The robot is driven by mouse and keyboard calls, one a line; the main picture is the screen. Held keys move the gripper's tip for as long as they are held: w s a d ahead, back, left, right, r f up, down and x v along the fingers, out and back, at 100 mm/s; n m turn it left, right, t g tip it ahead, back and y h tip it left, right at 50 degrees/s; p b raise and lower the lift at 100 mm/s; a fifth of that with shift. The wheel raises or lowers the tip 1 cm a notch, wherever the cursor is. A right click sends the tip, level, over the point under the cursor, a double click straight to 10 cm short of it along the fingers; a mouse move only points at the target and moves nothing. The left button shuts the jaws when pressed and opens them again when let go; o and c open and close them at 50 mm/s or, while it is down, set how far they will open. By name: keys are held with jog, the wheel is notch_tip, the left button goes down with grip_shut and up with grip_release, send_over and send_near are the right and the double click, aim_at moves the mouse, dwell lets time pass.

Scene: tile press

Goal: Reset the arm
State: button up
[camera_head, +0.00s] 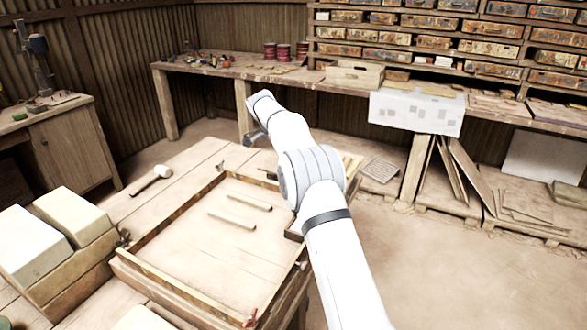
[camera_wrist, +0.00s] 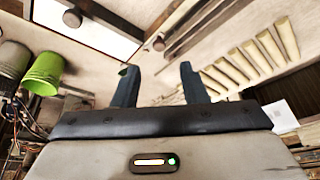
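My white arm (camera_head: 312,180) rises from the lower right of the head view and reaches out past the wooden tray, bent at its joints. Its far end is near the back bench, and my gripper cannot be made out clearly there. In the wrist view my gripper (camera_wrist: 159,76) shows two dark fingers standing apart. Nothing is between them, so it is open and empty.
A wooden tray table (camera_head: 140,262) with two loose strips (camera_head: 232,219) stands below and left of the arm. A mallet (camera_head: 152,178) and pale blocks (camera_head: 72,217) lie left. A workbench (camera_head: 215,70) lines the back. The wrist view shows a green bucket (camera_wrist: 44,72). Floor at right is clear.

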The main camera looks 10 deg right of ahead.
dwell(0.3)
jog(key=s+d+r+n+y, duration=0.15)
jog(key=s+r+n, duration=0.3)
jog(key=s, duration=0.55)
jog(key=s+d+r+n+y, duration=0.1)
jog(key=s+d+r+n, duration=0.25)
jog(key=s+r, duration=0.45)
jog(key=s+f+n+t+y, duration=0.1)
jog(key=s+f+n, duration=0.3)
jog(key=s, duration=1)
jog(key=s+f+n+y, duration=0.1)
jog(key=s+f+n, duration=0.3)
jog(key=s, duration=1.1)
jog(key=shift+s+f+t, duration=0.15)
jog(key=shift+f+t, duration=0.25)
jog(key=shift+f, duration=0.35)
